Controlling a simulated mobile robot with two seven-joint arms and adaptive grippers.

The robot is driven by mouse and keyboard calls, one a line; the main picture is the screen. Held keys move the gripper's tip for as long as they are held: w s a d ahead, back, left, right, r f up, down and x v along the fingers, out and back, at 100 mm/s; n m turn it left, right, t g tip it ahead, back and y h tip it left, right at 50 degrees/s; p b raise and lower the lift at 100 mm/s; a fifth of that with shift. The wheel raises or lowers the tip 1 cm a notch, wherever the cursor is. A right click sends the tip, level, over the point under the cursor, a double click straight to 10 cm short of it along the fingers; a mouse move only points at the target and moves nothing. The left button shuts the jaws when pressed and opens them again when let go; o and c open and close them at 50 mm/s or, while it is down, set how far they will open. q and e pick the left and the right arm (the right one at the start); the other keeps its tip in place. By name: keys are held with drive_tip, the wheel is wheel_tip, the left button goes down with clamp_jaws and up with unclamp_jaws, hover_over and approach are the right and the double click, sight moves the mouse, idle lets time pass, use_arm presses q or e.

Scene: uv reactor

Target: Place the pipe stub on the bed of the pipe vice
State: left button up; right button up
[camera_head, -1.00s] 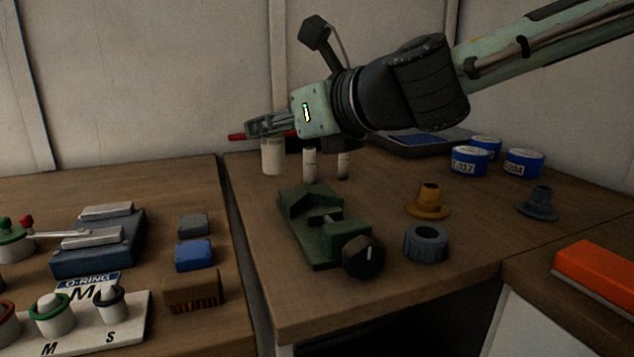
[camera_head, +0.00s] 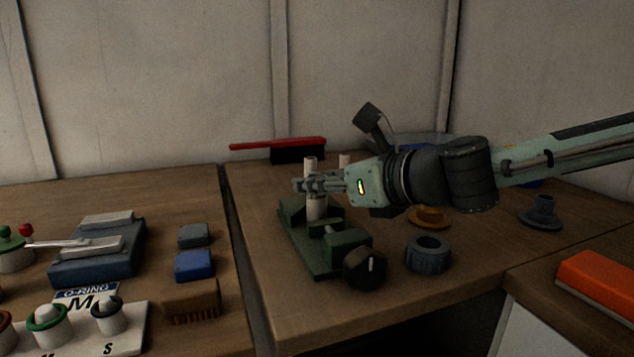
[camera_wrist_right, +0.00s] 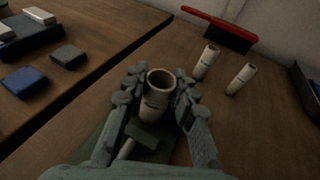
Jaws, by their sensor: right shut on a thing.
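The pipe stub (camera_head: 317,209) is a short, wide, pale tube, upright over the bed of the green pipe vice (camera_head: 318,260). My right gripper (camera_head: 314,184) is shut on its upper part, coming from the right. In the right wrist view the fingers (camera_wrist_right: 156,92) press on both sides of the stub (camera_wrist_right: 154,108), and its open top faces the camera. The stub's lower end is between the vice's green blocks; I cannot tell whether it touches the bed. The vice has a black knob (camera_head: 365,269) at its front. My left gripper is not in view.
Two thinner pale tubes (camera_wrist_right: 206,62) (camera_wrist_right: 241,78) stand behind the vice. A red-handled brush (camera_head: 297,150) lies at the back. A grey ring nut (camera_head: 428,254) and an orange flanged part (camera_head: 430,217) are to the right. Bare wood lies in front of the vice.

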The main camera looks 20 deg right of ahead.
drive_tip(key=shift+f, duration=0.1)
drive_tip(key=o, duration=0.5)
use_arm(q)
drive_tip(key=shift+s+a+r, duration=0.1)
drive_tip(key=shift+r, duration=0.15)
use_arm(e)
drive_tip(key=o, duration=0.4)
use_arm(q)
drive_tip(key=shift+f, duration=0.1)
use_arm(e)
drive_tip(key=shift+o, duration=0.2)
